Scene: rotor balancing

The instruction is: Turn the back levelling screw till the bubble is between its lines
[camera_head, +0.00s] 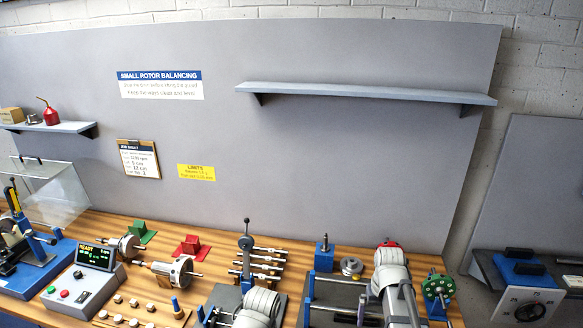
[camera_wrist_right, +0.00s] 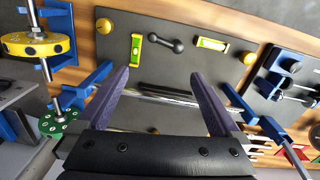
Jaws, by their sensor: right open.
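In the right wrist view, a dark base plate (camera_wrist_right: 180,22) carries two yellow-green bubble vials, one set upright in the picture (camera_wrist_right: 136,45) and one lying across it (camera_wrist_right: 210,44). The bubbles are too small to place against their lines. Two brass-coloured round knobs, one at the left (camera_wrist_right: 104,25) and one at the right (camera_wrist_right: 244,58), sit at the plate's edge. A small brownish spot close to my palm may be another screw, but I cannot tell. My right gripper (camera_wrist_right: 152,73) is open and empty over the plate, its two dark fingers apart. My left gripper's fingers cannot be made out.
Blue posts (camera_wrist_right: 265,130) stand beside the plate. A yellow disc (camera_wrist_right: 38,45) and a green disc (camera_wrist_right: 58,122) are at the left of the wrist view. In the head view, a control box (camera_head: 88,277), rotors (camera_head: 178,270) and a black-knobbed lever (camera_head: 246,238) crowd the bench.

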